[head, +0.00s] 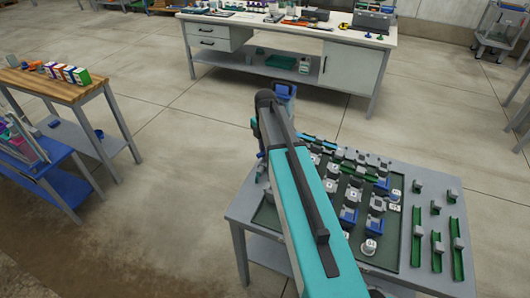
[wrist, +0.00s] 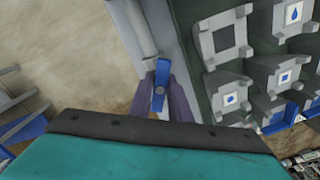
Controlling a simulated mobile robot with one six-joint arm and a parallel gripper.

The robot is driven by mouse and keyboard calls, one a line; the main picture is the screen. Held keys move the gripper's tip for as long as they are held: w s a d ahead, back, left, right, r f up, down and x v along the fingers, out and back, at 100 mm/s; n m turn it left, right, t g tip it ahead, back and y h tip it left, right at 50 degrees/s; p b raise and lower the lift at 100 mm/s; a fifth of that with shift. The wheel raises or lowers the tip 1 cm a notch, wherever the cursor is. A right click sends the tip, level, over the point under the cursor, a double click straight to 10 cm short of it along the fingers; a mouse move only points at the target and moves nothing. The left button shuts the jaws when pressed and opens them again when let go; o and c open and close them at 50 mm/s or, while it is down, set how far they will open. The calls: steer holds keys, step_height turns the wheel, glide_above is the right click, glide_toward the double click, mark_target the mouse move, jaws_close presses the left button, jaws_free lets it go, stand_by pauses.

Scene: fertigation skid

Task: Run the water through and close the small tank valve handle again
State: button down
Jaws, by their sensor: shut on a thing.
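The small blue valve handle (wrist: 160,75) shows in the wrist view, on the grey pipework at the skid's edge. My gripper (wrist: 165,100) is shut on it, with one dark finger on each side. The handle points roughly up and down in that picture. In the head view my arm hides most of that corner, and I cannot make out the handle there. No flowing water can be seen. Which tank the handle belongs to, and whether the valve is open or closed, I cannot tell.
The grey skid table (head: 244,212) carries several fittings with white labels and green strips at its right. A wooden-topped bench (head: 50,88) stands at the left. A white workbench (head: 290,38) stands at the back. Concrete floor lies free between them.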

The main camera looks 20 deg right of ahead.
steer(key=n, duration=0.3)
steer(key=shift+n+p, duration=0.4)
steer(key=shift+n, duration=1.7)
steer(key=c, duration=1.6)
jaws_free()
steer(key=shift+r+p, duration=3.25)
steer(key=shift+r, duration=1.75)
